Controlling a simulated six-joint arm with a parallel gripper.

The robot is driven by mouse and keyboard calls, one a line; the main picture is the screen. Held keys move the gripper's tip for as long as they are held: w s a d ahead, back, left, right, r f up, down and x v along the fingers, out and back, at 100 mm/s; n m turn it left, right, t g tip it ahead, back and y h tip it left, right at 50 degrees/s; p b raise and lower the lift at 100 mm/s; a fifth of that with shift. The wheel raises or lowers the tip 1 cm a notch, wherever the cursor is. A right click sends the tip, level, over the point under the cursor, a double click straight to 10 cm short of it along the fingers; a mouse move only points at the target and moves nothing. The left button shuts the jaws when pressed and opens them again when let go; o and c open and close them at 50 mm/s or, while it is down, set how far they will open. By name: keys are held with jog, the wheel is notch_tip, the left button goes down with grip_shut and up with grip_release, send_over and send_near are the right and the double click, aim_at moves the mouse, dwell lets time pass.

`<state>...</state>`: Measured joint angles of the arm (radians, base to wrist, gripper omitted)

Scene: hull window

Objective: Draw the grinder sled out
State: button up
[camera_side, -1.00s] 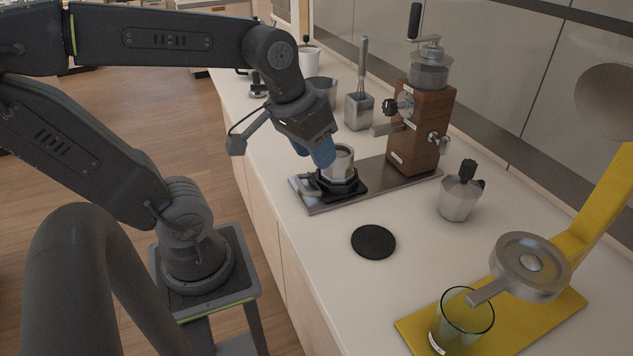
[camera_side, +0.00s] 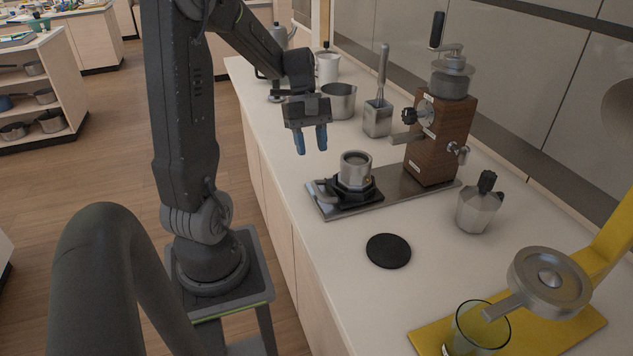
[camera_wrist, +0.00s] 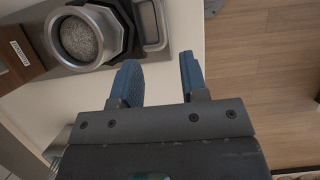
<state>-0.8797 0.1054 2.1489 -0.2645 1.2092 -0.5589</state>
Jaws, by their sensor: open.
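The grinder sled (camera_side: 367,196) is a small black carrier with a grey loop handle (camera_side: 323,191) at its left end. It sits at the left end of the grinder's metal base plate (camera_side: 398,190), apart from the wooden grinder (camera_side: 440,140). A faceted metal pot base (camera_side: 354,177) stands upright on the sled; the wrist view shows its cup (camera_wrist: 79,40) filled with grey granules. The handle also shows in the wrist view (camera_wrist: 163,24). My gripper (camera_side: 311,150) is open and empty, above and left of the sled, touching nothing. Its blue fingers (camera_wrist: 160,65) show in the wrist view.
In front are a black disc (camera_side: 388,251), a moka pot top (camera_side: 477,211) and a yellow press (camera_side: 590,322) with a glass. The counter's left edge is close.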

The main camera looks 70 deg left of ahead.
aim_at(317, 188)
jog(key=x, duration=0.9)
jog(key=shift+c, duration=0.3)
grip_shut()
